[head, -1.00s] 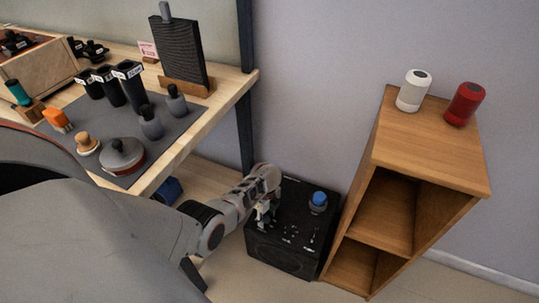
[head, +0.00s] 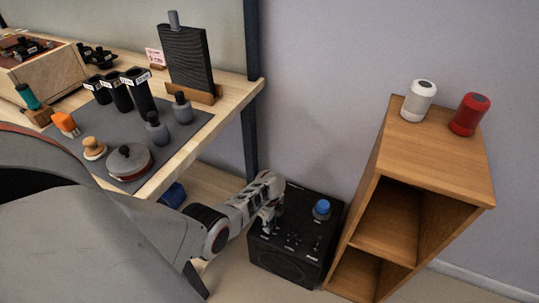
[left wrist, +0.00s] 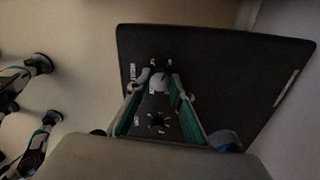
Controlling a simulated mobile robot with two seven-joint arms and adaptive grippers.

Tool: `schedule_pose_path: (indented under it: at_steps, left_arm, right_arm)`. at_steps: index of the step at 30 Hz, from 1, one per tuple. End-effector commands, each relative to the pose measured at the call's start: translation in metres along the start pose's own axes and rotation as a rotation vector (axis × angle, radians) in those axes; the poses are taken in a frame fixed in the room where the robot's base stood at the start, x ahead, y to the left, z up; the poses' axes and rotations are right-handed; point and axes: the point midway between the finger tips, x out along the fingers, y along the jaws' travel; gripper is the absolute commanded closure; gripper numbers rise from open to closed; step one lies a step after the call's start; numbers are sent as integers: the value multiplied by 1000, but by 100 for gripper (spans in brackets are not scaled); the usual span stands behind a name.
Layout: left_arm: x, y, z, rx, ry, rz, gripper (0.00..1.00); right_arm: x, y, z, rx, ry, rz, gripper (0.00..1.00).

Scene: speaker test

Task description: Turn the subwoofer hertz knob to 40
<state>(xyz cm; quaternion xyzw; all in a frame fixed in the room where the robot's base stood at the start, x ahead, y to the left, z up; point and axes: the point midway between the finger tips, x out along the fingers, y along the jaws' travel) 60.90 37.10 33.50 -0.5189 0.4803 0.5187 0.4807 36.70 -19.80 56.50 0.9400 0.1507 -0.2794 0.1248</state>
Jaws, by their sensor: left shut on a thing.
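The subwoofer (head: 275,262) is a black box on the floor with small knobs and white markings on its top panel. It also fills much of the left wrist view (left wrist: 225,85). My left gripper (head: 268,222) reaches down to the left part of that panel. In the left wrist view its fingers (left wrist: 160,88) are shut on a small knob (left wrist: 160,78) near the panel's edge. A second dial with marks around it (left wrist: 157,122) lies between the fingers, nearer the wrist. The markings are too small to read. My right gripper is not in view.
A blue-topped round thing (head: 321,209) sits on the subwoofer's top, right of my gripper. A wooden shelf (head: 430,155) stands close on the right, with a white (head: 418,101) and a red speaker (head: 469,114) on top. A workbench (head: 195,138) is at left.

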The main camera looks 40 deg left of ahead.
Motion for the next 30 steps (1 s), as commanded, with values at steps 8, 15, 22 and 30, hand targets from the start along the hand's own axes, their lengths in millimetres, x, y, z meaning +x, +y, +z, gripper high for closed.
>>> schedule_pose_path:
  at_steps: [8,15,22,30]
  left_arm:
    - [-2,-1,1,-224,-1,-1,100]
    - [-1,-1,1,-453,-1,0,100]
    - [0,-1,0,-659,0,0,100]
    - [1,0,1,-842,0,0,100]
  right_arm:
    - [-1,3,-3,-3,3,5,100]
    - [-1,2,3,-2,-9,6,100]
    - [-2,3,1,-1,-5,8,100]
    - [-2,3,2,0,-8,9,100]
